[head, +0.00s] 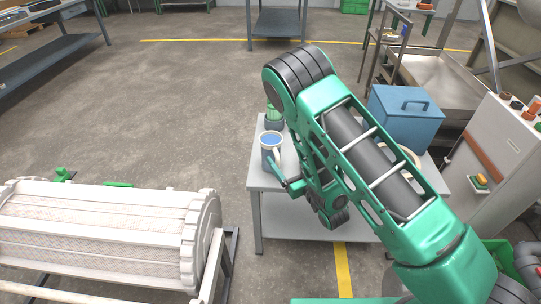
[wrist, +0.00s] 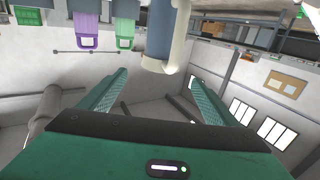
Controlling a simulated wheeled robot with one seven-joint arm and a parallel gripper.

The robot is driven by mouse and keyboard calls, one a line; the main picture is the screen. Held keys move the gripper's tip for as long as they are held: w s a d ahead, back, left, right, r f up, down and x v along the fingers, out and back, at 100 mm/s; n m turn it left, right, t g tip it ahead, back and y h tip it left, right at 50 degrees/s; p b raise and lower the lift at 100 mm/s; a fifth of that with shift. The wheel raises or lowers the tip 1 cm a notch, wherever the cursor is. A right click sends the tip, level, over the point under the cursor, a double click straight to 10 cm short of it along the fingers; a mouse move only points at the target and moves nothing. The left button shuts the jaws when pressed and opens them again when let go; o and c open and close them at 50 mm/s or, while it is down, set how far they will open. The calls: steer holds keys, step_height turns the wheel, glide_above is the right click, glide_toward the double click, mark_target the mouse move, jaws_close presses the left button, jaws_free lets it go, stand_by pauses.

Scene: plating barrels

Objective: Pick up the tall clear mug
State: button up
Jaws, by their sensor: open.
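A mug (head: 271,146) with a pale rim, a grey-white side and a blue inside stands upright near the left edge of the grey table. In the wrist view a blue and white cylinder (wrist: 163,40), which looks like this mug upside down in the picture, shows beyond and between my fingers. I cannot tell whether it is clear. My gripper (head: 284,178) is low at the mug's near right side, and it also shows in the wrist view (wrist: 158,78). Its fingers are apart with nothing between them. My arm hides much of the table.
A green ribbed object (head: 274,115) stands just behind the mug. A blue box (head: 405,118) with a handle sits at the table's back right. A large white barrel (head: 100,232) lies at left. A grey control cabinet (head: 490,165) stands at right. The floor at upper left is clear.

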mark_target(276, 146)
steer(key=x, duration=0.3)
steer(key=shift+w+a, duration=0.15)
steer(key=shift+w, duration=0.25)
steer(key=shift+f+x, duration=0.2)
steer(key=shift+x, duration=1.15)
steer(key=shift+f+x, duration=0.2)
steer(key=shift+x, duration=1.1)
steer(key=shift+s+a, duration=0.1)
steer(key=shift+c, duration=0.2)
jaws_close()
